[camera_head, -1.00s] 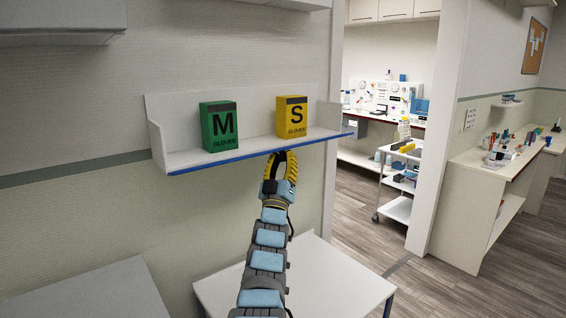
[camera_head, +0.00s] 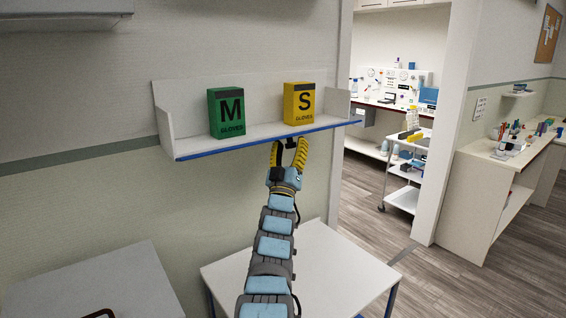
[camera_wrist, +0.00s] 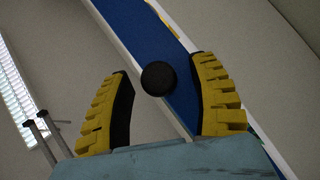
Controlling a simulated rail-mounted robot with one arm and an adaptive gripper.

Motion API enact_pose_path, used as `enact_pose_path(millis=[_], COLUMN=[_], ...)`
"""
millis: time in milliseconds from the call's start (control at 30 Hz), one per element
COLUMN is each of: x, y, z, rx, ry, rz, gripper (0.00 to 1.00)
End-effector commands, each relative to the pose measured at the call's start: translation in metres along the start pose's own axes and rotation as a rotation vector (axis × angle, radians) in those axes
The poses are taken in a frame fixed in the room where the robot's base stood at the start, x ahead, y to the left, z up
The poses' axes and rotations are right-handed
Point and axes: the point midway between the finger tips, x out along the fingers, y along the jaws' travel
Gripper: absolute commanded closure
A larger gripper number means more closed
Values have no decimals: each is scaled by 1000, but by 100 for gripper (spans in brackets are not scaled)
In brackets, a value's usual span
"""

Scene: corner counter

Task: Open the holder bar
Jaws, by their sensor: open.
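A white wall shelf (camera_head: 170,108) has a long blue strip (camera_head: 265,140) along its front lower edge. I cannot tell for certain whether this strip is the holder bar. My gripper (camera_head: 290,143) has yellow-and-black fingers, spread open just below the strip, near the right half of the shelf. In the wrist view, a broad blue surface with white edging (camera_wrist: 150,45) runs diagonally beyond the open fingers (camera_wrist: 162,66). A round black piece (camera_wrist: 158,78) shows between the fingers; I cannot tell what it belongs to. Contact between fingers and strip cannot be made out.
A green M glove box (camera_head: 227,113) and a yellow S glove box (camera_head: 300,103) stand on the shelf. A white table (camera_head: 320,270) is below, and a grey surface (camera_head: 85,285) is at lower left. A doorway opens to the right.

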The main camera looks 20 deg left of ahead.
Motion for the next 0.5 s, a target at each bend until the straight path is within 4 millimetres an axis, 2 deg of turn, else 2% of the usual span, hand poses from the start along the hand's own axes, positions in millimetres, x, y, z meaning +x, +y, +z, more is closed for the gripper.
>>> enact_pose_path(millis=[500], x=[-16], y=[1], z=[0], rx=[7], ry=[-2], rz=[3], gripper=[40])
